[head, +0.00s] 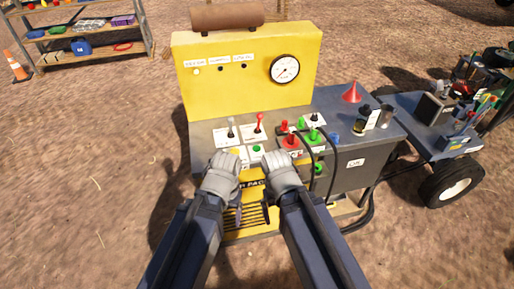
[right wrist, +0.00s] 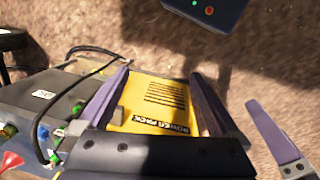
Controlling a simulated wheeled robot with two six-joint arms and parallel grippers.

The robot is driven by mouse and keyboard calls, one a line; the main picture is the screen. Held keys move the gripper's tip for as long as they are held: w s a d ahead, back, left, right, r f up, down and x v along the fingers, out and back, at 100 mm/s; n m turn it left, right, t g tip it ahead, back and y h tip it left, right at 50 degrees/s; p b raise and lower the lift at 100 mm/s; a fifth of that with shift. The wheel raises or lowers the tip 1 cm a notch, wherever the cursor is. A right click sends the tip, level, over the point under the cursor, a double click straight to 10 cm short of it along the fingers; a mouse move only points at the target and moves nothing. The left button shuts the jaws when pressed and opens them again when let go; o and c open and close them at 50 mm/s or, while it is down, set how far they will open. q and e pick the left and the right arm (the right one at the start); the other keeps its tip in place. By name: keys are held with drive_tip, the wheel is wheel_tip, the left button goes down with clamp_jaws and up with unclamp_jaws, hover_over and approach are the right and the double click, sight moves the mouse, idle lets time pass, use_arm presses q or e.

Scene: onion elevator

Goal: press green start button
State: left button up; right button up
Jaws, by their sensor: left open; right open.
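The small green button (head: 256,149) sits on a white plate at the front of the yellow power pack's (head: 190,75) control panel. My left gripper (head: 226,158) is just left of and nearer than the button, over the panel's front edge. My right gripper (head: 277,160) is just right of and nearer than it. Both look empty, and neither visibly touches the button. In the right wrist view the open fingers of my right gripper (right wrist: 160,80) frame the yellow front marked POWER PACK (right wrist: 170,127). The button cannot be made out there.
A grey lever (head: 231,128) and a red lever (head: 259,122) stand behind the button. Red and green connectors (head: 291,141) with black cables lie to the right. A gauge (head: 285,69) is on the upright panel. A red funnel (head: 351,93) stands on the grey side surface.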

clamp_jaws()
idle(0.6)
idle(0.9)
